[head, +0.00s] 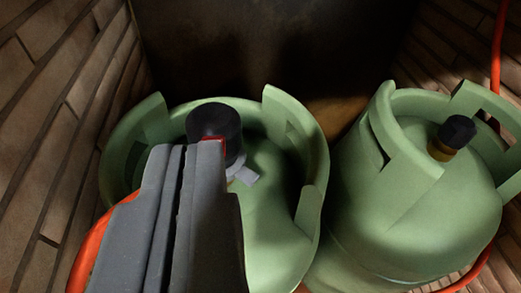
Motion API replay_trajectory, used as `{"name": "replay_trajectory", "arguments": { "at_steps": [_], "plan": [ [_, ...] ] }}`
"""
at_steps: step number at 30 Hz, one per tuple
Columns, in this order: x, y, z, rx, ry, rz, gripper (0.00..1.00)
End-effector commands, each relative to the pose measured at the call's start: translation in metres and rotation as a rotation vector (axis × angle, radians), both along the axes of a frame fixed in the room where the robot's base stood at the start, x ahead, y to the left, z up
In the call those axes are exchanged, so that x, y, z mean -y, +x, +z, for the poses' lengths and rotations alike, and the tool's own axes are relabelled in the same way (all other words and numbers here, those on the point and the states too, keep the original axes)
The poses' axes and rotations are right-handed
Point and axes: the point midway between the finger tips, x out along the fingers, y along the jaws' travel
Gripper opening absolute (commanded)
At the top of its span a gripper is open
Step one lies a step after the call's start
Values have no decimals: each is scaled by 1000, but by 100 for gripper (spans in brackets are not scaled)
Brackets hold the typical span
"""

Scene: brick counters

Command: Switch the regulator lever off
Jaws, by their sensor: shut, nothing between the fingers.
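The regulator (213,120) is a black round cap on a grey body, on top of the left green gas cylinder (268,225), inside its collar. A small red part (214,140) shows at the regulator's near side, right at my gripper's tip; I cannot tell whether it is the lever. A light grey tab (244,175) sticks out to the right, low on the regulator. My gripper (188,146) is shut and empty, with its tip just in front of the regulator and overlapping it in view. I cannot tell whether they touch. The gripper hides the regulator's lower left.
A second green cylinder (405,225) with a black-capped valve (458,131) stands close on the right. An orange hose (88,245) runs at the left cylinder's left; another (497,55) hangs at far right. Brick walls (50,100) flank both sides, with a dark panel (265,45) behind.

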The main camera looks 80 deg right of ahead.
Motion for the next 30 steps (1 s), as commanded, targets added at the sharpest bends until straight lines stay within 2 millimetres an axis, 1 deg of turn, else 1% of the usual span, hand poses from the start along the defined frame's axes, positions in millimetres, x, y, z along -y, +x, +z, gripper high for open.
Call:
{"name": "replay_trajectory", "arguments": {
  "at_steps": [8, 11, 14, 21, 24, 30],
  "plan": [
    [6, -1, 0, 1, 0, -7, 0],
    [13, 1, -3, 3, 1, -8, 0],
    [24, 6, -6, 4, 2, -7, 0],
    [56, 19, -15, 4, 0, -8, 0],
    [67, 23, -21, 1, 3, -8, 0],
    [84, 30, -23, 3, 0, -8, 0]
  ]
}}
